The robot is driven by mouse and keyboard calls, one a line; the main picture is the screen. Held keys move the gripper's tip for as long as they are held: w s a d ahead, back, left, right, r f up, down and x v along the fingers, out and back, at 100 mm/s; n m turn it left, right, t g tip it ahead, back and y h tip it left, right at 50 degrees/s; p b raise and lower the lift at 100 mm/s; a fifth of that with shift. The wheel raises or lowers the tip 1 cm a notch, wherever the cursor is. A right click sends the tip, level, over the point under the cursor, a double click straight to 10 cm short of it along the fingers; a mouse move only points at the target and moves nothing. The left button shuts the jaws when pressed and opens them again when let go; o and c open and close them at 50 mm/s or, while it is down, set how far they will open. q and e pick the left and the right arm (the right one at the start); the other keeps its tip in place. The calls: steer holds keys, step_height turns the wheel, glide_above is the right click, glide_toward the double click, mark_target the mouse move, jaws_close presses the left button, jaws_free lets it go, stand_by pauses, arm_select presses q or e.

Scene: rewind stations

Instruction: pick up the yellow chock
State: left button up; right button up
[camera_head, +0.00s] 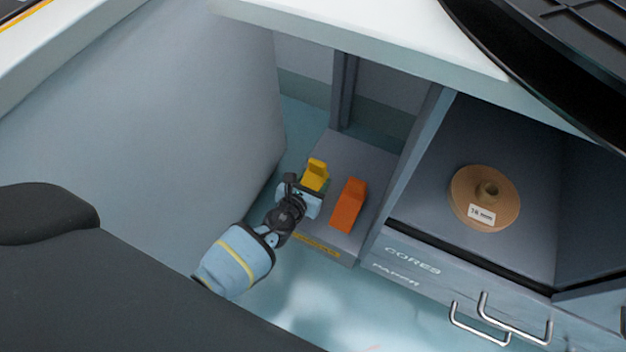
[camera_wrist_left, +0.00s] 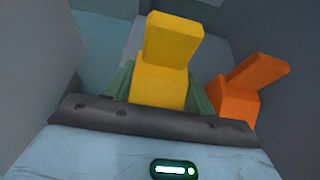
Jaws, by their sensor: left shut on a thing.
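The yellow chock (camera_head: 317,172) is a small L-shaped block at the low grey shelf, to the left of an orange chock (camera_head: 349,204). My left gripper (camera_head: 312,188) is at the yellow chock, with its arm coming in from the lower left. In the left wrist view the yellow chock (camera_wrist_left: 165,70) sits between the two green fingers, and the gripper is shut on it. The orange chock (camera_wrist_left: 245,90) is to the right there, apart from the fingers. I cannot tell whether the yellow chock still touches the shelf. My right gripper is not in view.
The grey shelf (camera_head: 336,239) has a yellow label on its front edge. A large grey panel (camera_head: 150,120) stands close on the left. A post stands to the right, then a compartment with a round brown core (camera_head: 466,207) tagged 76 mm. Drawers with metal handles (camera_head: 515,325) are below it.

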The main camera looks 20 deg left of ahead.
arm_select(q)
step_height(320, 180, up, 2)
steer(key=shift+p, duration=0.8)
steer(key=shift+r+p, duration=0.45)
steer(key=s, duration=0.1)
steer(key=s+p, duration=0.1)
steer(key=s, duration=0.1)
steer(key=s+a, duration=0.1)
steer(key=s, duration=0.1)
steer(key=shift+s+r, duration=0.1)
steer(key=shift+s, duration=0.1)
steer(key=s+a+p, duration=0.1)
steer(key=s, duration=0.9)
steer(key=shift+s+a+r, duration=0.15)
steer(key=shift+a+r, duration=0.15)
steer(key=shift+r, duration=0.15)
